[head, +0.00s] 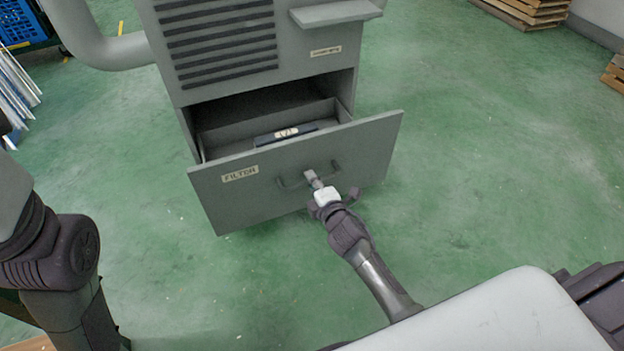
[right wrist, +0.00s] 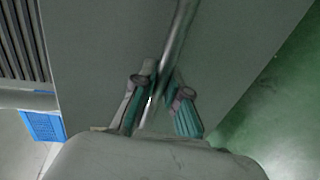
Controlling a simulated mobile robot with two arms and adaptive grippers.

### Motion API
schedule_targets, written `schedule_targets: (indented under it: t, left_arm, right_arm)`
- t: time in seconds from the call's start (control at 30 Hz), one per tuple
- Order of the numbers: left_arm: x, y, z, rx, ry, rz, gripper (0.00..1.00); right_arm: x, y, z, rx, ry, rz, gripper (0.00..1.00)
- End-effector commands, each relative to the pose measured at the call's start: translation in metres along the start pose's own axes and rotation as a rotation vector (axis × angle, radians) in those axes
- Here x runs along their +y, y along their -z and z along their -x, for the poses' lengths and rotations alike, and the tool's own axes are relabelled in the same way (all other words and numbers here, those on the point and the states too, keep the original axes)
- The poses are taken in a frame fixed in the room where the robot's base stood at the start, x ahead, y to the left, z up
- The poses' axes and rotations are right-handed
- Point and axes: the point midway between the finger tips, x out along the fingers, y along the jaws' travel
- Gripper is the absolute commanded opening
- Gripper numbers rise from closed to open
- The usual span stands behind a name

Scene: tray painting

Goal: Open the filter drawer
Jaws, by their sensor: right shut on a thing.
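The filter drawer (head: 222,205) is a grey drawer low in the machine, with a "FILTER" label on its front. It stands pulled out, and its inside shows. A dark flat item with a pale label (head: 286,133) lies in it. My right gripper (head: 314,180) is shut on the drawer's bar handle (head: 288,184). In the right wrist view the handle (right wrist: 178,38) runs between the two fingers (right wrist: 160,90). On the left, part of my left arm shows, but its gripper fingers cannot be made out.
The grey machine (head: 165,60) has a vent grille and a small shelf (head: 335,13) above the drawer. A blue crate (head: 20,22) and leaning pale panels (head: 15,90) are at the far left. Wooden pallets (head: 525,10) lie far right. The green floor (head: 500,150) right of the drawer is clear.

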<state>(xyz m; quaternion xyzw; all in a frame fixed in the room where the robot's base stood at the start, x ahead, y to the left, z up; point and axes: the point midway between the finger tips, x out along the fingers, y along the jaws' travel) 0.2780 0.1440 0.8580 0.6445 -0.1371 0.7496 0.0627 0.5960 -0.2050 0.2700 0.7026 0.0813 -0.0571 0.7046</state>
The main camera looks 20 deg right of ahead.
Motion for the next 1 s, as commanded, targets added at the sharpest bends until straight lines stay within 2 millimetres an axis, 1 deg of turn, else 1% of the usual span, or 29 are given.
schedule_targets:
  t: [0.1, 0.13, 0.2, 0.27, 0.53, 0.67, 0.77, 1.0]
  left_arm:
    - [0.000, 0.000, 0.000, -0.001, 0.000, 0.000, 0.40]
    - [0.000, 0.000, 0.000, -0.001, 0.000, 0.000, 0.40]
    - [0.000, 0.000, 0.000, -0.001, 0.000, 0.000, 0.40]
    - [0.000, 0.000, 0.000, -0.001, 0.000, 0.000, 0.40]
    - [-0.001, 0.000, 0.000, -0.002, 0.000, -0.001, 0.40]
    - [-0.001, 0.000, 0.000, -0.001, 0.001, -0.001, 0.40]
    - [-0.001, 0.000, 0.000, -0.001, 0.001, -0.001, 0.40]
    - [0.000, 0.000, 0.000, 0.000, 0.000, -0.001, 0.40]
  right_arm:
    - [-0.001, 0.000, 0.000, 0.000, 0.002, 0.000, 0.00]
    - [-0.001, 0.000, 0.000, 0.000, 0.002, 0.000, 0.18]
    - [-0.001, 0.000, 0.000, 0.000, 0.002, 0.000, 0.29]
    - [-0.001, 0.000, 0.000, 0.000, 0.002, 0.000, 0.39]
    - [0.000, 0.000, 0.000, 0.000, 0.001, 0.000, 0.39]
    - [-0.002, 0.000, 0.008, 0.000, 0.002, 0.001, 0.39]
    - [-0.002, 0.000, 0.024, 0.000, 0.003, 0.002, 0.39]
    - [-0.002, 0.000, 0.076, 0.001, 0.004, 0.001, 0.39]
